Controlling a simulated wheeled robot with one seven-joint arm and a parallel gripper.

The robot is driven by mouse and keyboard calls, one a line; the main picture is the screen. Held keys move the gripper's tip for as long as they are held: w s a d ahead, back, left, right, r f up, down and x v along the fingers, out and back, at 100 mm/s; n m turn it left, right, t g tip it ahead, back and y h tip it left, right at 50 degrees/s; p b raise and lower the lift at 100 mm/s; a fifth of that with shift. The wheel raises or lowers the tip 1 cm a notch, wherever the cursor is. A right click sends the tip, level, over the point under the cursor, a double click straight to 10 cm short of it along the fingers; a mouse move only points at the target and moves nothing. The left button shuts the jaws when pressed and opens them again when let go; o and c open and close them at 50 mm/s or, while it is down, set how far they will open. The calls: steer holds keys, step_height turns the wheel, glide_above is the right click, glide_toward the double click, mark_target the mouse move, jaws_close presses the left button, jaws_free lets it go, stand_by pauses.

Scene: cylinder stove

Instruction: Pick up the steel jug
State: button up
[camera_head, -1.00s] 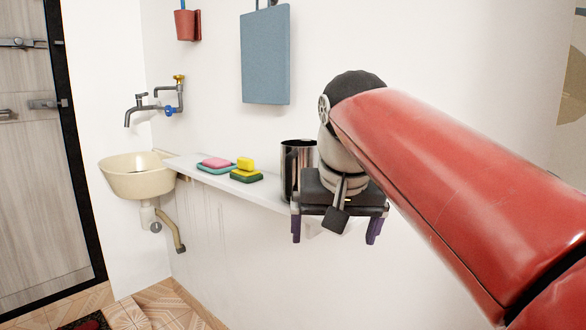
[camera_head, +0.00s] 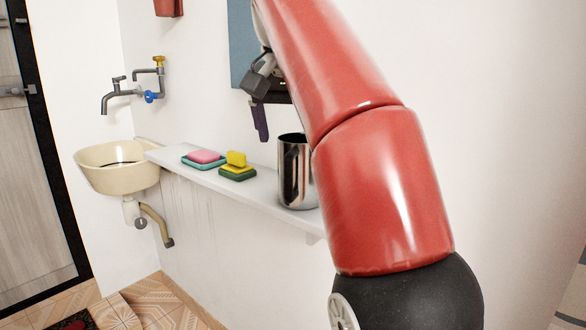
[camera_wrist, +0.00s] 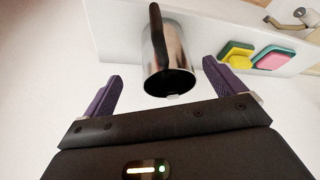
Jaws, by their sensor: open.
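The steel jug (camera_head: 293,172) is shiny metal with a dark handle and stands upright on the white shelf, partly hidden by my red arm in the head view. In the wrist view the jug (camera_wrist: 168,62) lies ahead, beyond and between the two purple fingers of my gripper (camera_wrist: 160,92), with its dark opening towards me and its handle at the far side. My gripper is open and empty. In the head view one purple finger (camera_head: 260,122) shows above and left of the jug; the other is hidden behind my arm.
The white shelf (camera_head: 225,186) runs along the wall. A cream basin (camera_head: 115,170) and tap (camera_head: 125,95) are farther left. A blue board (camera_head: 240,50) hangs above.

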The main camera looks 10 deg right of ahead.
mark_target(298, 162)
steer(key=shift+w+f, duration=0.4)
steer(key=shift+w, duration=0.35)
steer(key=shift+w+d+f, duration=0.1)
steer(key=shift+d+f, duration=0.1)
steer(key=shift+f, duration=0.4)
steer(key=shift+x, duration=2.75)
steer(key=shift+w, duration=0.1)
steer(key=c, duration=1.1)
